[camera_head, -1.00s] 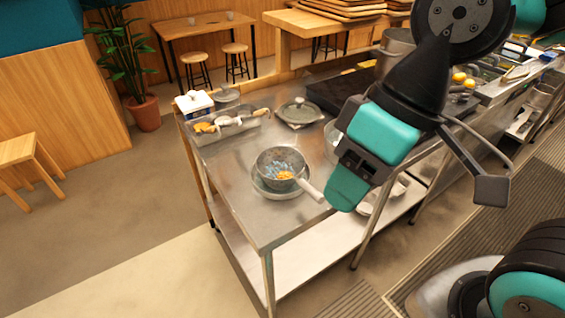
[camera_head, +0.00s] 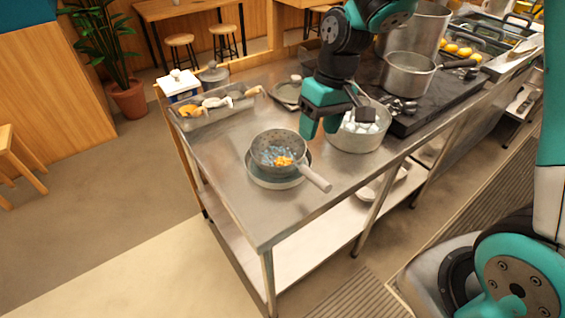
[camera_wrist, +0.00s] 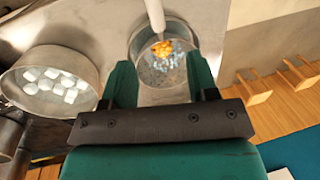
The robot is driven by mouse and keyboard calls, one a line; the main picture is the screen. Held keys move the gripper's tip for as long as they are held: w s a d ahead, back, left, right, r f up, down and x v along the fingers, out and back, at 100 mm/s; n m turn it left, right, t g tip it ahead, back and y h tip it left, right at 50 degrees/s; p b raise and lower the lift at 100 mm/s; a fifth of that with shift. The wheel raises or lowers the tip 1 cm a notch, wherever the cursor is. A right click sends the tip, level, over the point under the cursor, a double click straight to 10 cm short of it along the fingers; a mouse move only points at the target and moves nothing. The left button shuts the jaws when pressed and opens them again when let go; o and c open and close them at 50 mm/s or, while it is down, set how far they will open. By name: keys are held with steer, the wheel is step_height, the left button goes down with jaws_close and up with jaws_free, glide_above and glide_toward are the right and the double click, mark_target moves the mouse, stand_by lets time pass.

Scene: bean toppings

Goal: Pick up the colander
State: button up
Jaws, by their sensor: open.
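The colander (camera_head: 262,143) is a grey perforated bowl with a pale handle (camera_head: 314,178) pointing toward the front right. It rests on a round dish (camera_head: 262,181) on the steel table, with orange pieces inside. In the wrist view the colander (camera_wrist: 150,70) lies beyond my fingers, its handle (camera_wrist: 155,14) pointing to the top. My gripper (camera_head: 322,132) is open and empty, above the table to the right of the colander. In the wrist view my gripper (camera_wrist: 160,85) has its two teal fingers apart, framing the colander. I see no contact.
A large pot (camera_head: 356,138) with white cubes stands right of my gripper. A saucepan (camera_head: 408,75) sits on the stove. The table front (camera_head: 240,215) is clear.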

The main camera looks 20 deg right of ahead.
mark_target(308, 168)
steer(key=f, duration=0.2)
steer(key=a+f, duration=0.1)
steer(key=f, duration=0.4)
steer(key=shift+s+a+f+p, duration=0.15)
steer(key=shift+s+p, duration=0.1)
steer(key=shift+p, duration=0.1)
steer(key=shift+w+a+f+p, duration=0.1)
steer(key=shift+f+p, duration=0.15)
steer(key=shift+f, duration=0.65)
steer(key=shift+s+a+f+p, duration=0.1)
steer(key=shift+a+f+p, duration=0.1)
steer(key=shift+f, duration=0.75)
steer(key=shift+w+a+f+p, duration=0.1)
steer(key=shift+f+p, duration=0.15)
steer(key=shift+f, duration=0.65)
jaws_close()
